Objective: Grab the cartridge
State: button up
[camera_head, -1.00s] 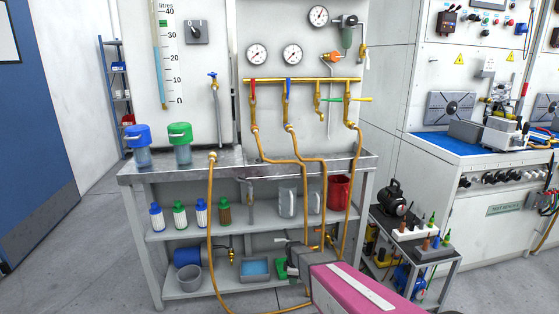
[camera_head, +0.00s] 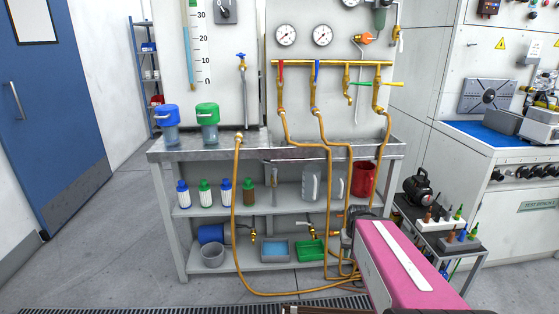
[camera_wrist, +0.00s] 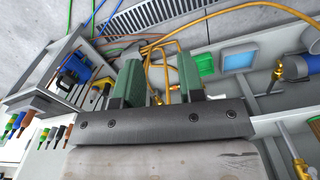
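Several small capped cartridges stand upright in a row on the middle shelf in the head view. They are a white one with a blue cap (camera_head: 182,194), a white one with a green cap (camera_head: 205,194), another white one with a blue cap (camera_head: 226,194) and a brown one with a green cap (camera_head: 249,194). The frames do not show which one is meant. My gripper (camera_wrist: 160,82) shows two green fingers wide apart in the wrist view, with nothing held between them. In the head view my pink arm largely hides it, low and right of the cartridges, by the bench's right side.
Orange hoses (camera_head: 236,230) hang before the shelves. A clear jug (camera_head: 311,184) and red jug (camera_head: 364,180) stand right of the cartridges. A blue-filled tray (camera_head: 275,250) and green tray (camera_head: 311,250) sit on the lower shelf. A small cart (camera_head: 462,250) stands right. The floor at left is clear.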

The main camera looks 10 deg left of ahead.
aim_at(247, 187)
jog(key=j+z, duration=0.2)
jog(key=j, duration=1.35)
jog(key=k, duration=0.05)
